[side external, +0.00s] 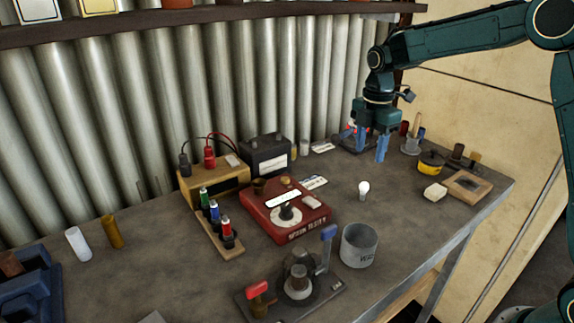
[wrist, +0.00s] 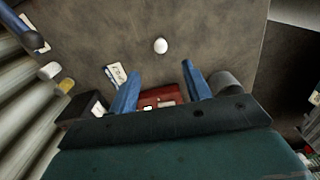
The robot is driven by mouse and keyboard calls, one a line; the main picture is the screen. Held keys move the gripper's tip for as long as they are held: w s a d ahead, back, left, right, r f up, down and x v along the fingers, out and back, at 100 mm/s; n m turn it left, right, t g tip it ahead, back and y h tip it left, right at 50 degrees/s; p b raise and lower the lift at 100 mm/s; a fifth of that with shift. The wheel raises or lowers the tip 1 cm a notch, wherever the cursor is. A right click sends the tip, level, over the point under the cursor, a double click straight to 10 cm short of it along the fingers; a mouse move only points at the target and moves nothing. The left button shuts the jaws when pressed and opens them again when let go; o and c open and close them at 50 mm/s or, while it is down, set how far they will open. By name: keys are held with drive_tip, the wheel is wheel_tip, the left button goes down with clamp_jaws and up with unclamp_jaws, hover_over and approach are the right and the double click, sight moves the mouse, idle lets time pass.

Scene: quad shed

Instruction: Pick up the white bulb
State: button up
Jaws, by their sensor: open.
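The white bulb (side external: 363,189) stands upright on the grey bench, right of the red tester box (side external: 285,210). In the wrist view the bulb (wrist: 160,46) shows as a small white round shape, beyond the blue fingertips. My gripper (side external: 382,149) hangs above the bench, higher than the bulb and behind it in the side view. Its two blue fingers are apart with nothing between them; they also show in the wrist view (wrist: 160,88).
A grey metal cup (side external: 359,245) stands in front of the bulb. A black battery (side external: 266,156) stands behind the tester. The bench around the bulb is clear.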

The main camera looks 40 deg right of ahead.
hover_over(363, 193)
drive_tip(key=f, duration=0.7)
drive_tip(key=shift+w+d+f, duration=0.35)
drive_tip(key=shift+f, duration=0.1)
drive_tip(key=shift+f, duration=2.5)
drive_tip(key=shift+c, duration=0.4)
drive_tip(key=c, duration=0.8)
